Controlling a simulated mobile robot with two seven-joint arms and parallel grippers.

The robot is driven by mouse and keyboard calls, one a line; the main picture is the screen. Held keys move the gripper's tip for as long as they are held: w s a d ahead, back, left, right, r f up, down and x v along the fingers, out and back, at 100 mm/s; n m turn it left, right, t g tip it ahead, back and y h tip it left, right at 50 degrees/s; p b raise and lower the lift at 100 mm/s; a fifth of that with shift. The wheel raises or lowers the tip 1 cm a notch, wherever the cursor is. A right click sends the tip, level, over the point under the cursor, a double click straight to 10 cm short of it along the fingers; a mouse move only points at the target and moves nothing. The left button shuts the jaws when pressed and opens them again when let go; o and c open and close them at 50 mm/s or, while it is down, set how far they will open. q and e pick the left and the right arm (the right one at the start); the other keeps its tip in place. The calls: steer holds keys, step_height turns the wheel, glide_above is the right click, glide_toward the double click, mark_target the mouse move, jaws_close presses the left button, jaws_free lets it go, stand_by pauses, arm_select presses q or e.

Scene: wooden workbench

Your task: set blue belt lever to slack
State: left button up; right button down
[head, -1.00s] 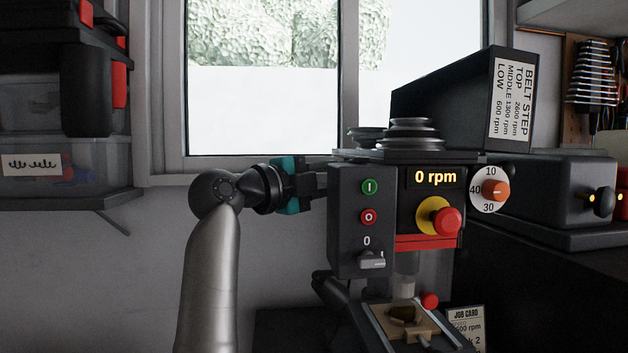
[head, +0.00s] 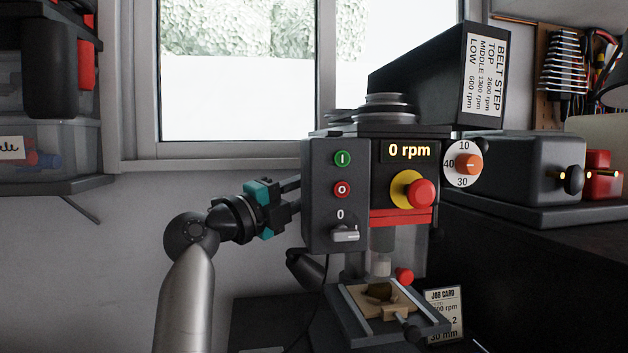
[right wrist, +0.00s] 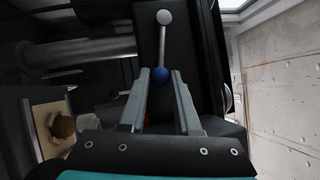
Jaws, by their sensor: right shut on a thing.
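The drill press (head: 321,222) stands in the middle of the head view, its display reading 0 rpm. My right gripper (head: 292,190) is at the left side of its head, with teal parts on the hand. In the right wrist view the blue knob (right wrist: 160,76) sits between the fingertips of my right gripper (right wrist: 160,82), which is shut on it. A thin rod runs beyond it to a pale ball (right wrist: 164,17). In the head view the knob is hidden behind the gripper and the press. My left gripper is not in view.
A wooden block (head: 398,312) sits in the vise on the press table. A job card (head: 443,303) stands to its right. The belt cover with the speed label (head: 484,75) is raised above stepped pulleys (head: 390,107). Free space lies left of the press.

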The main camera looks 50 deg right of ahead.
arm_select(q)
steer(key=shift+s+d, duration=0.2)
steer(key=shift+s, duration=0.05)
arm_select(e)
steer(key=shift+d+f, duration=0.1)
steer(key=shift+f, duration=0.45)
steer(key=c, duration=1)
jaws_free()
steer(key=shift+w, duration=0.1)
steer(key=o, duration=0.4)
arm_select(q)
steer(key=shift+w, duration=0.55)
arm_select(e)
steer(key=shift+r, duration=0.2)
